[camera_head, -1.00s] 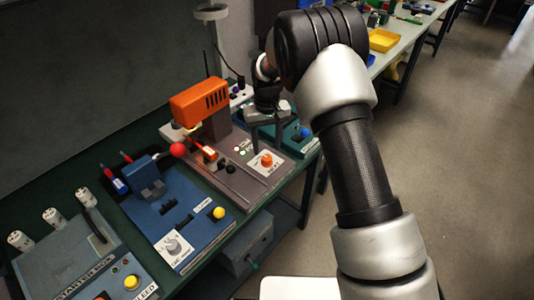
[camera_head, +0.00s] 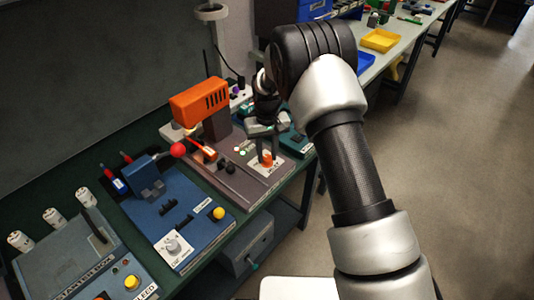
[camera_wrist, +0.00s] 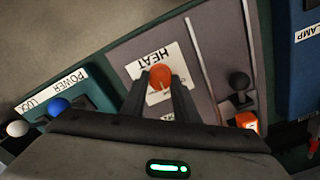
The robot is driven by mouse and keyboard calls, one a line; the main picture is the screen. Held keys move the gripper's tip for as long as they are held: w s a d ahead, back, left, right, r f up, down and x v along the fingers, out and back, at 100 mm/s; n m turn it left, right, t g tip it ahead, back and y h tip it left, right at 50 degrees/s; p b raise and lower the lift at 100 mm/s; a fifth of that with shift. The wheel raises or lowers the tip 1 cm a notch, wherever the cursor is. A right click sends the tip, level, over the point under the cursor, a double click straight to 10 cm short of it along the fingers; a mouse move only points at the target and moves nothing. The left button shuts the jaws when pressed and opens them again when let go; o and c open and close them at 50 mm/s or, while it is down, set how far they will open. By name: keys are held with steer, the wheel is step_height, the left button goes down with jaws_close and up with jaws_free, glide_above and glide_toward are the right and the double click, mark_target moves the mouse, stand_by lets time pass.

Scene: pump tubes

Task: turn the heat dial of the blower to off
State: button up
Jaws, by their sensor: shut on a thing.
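The blower's heat dial is an orange knob (camera_head: 267,158) on a white plate, on the grey-brown blower base (camera_head: 245,182) in the head view. In the wrist view the orange dial (camera_wrist: 160,75) sits between my two dark fingers, on a white plate marked HEAT (camera_wrist: 150,58). My gripper (camera_head: 266,155) points down over the dial and is shut on it. The fingers hide the dial's sides and part of the plate's lettering. The blower's orange body (camera_head: 200,100) stands behind and to the left on a dark post.
A blue unit with a yellow button (camera_head: 218,213) lies further left. In the wrist view, a teal unit with a blue knob (camera_wrist: 58,106) and a white knob (camera_wrist: 17,128) is close on the left.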

mark_target(267, 158)
steer(key=n+b, duration=0.1)
steer(key=n, duration=0.3)
steer(key=shift+b, duration=0.3)
steer(key=shift+n+b, duration=0.35)
steer(key=shift+n, duration=2.15)
steer(key=o, duration=1.1)
steer(key=shift+c, duration=0.2)
steer(key=shift+r, duration=0.15)
step_height(267, 158, up, 17)
steer(key=p, duration=0.1)
steer(key=shift+r, duration=0.15)
